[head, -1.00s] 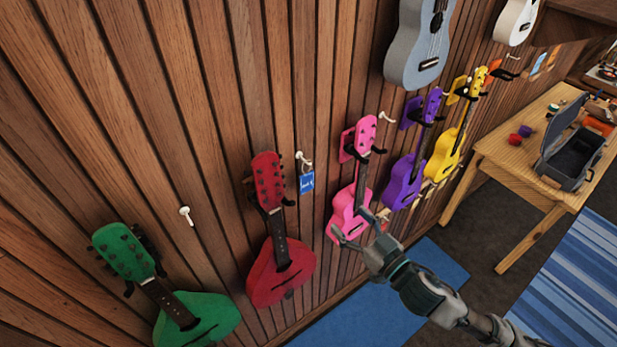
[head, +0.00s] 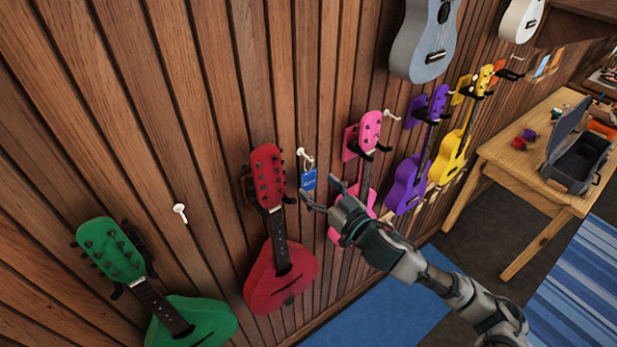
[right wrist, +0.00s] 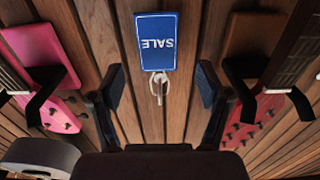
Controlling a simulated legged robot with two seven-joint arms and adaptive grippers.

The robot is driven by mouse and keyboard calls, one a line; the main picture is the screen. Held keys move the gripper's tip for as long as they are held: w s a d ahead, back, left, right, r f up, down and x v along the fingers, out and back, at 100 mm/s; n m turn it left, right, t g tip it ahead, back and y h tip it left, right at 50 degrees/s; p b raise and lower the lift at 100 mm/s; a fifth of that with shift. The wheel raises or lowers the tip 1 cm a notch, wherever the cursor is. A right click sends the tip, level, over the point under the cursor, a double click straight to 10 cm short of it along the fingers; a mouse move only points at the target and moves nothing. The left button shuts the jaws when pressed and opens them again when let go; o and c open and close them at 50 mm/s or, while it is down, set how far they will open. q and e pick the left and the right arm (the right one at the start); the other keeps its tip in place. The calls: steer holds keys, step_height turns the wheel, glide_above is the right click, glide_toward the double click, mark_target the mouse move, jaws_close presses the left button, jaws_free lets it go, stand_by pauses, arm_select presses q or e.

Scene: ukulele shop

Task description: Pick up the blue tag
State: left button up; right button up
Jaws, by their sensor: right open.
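The blue tag (head: 309,180) hangs by a loop from a white peg on the wooden wall, between the red and pink ukuleles. In the right wrist view the blue tag (right wrist: 157,41) shows the word SALE upside down, with its pale loop below it. My right gripper (head: 320,192) is open and empty, just below and to the right of the tag in the head view. In the right wrist view its two fingers (right wrist: 160,88) stand apart on either side of the loop, with the tag beyond them. My left gripper is not in view.
The red ukulele (head: 281,268) hangs close on the left of the tag and the pink ukulele (head: 367,190) close on the right, partly behind my gripper. A bare white peg (head: 180,211) sticks out further left. A wooden table (head: 530,165) with an open case (head: 577,155) stands at right.

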mark_target(310, 176)
steer(key=x, duration=0.1)
steer(key=p+x, duration=0.1)
steer(key=x, duration=0.2)
steer(key=shift+w+r+p, duration=0.35)
steer(key=shift+p, duration=0.05)
steer(key=shift+w+a+f, duration=0.1)
steer(key=shift+w+a, duration=0.05)
steer(key=shift+w, duration=0.05)
steer(key=c, duration=0.9)
